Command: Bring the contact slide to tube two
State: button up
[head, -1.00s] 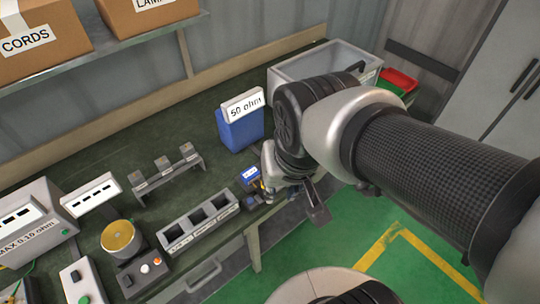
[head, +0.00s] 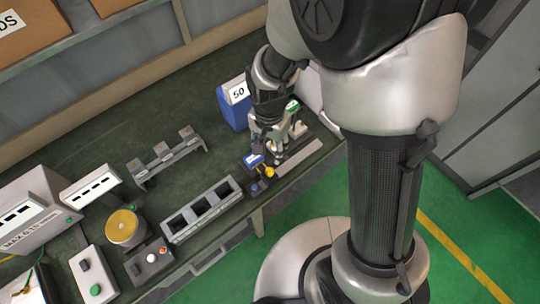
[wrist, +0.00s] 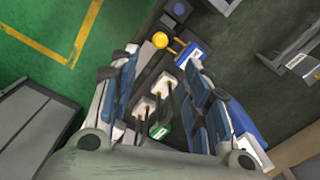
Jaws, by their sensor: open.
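My gripper (head: 270,150) is open over a small fixture at the bench's front edge, right of the three-slot block. In the wrist view its fingers (wrist: 162,64) stand apart, with pale upright pieces (wrist: 142,104) and a green label (wrist: 160,130) between them. Nothing is seen gripped. A yellow ball (wrist: 160,40) on a brass stem and a blue label (wrist: 193,53) lie just beyond the fingertips; the ball also shows in the head view (head: 269,172). I cannot tell which piece is the contact slide or tube two. The fingers partly hide the fixture.
A blue box marked 50 (head: 233,112) stands close behind my gripper. The three-slot block (head: 202,210), a three-post rack (head: 165,157), a brass-topped cylinder (head: 125,228) and button boxes (head: 150,263) stand left. Bare bench (head: 95,155) lies behind the rack.

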aim_at(270, 170)
notch_tip(270, 170, down, 14)
jog(key=b, duration=0.3)
jog(key=shift+f, duration=0.1)
jog(key=shift+c, duration=0.5)
grip_shut()
jog(key=shift+w, duration=0.1)
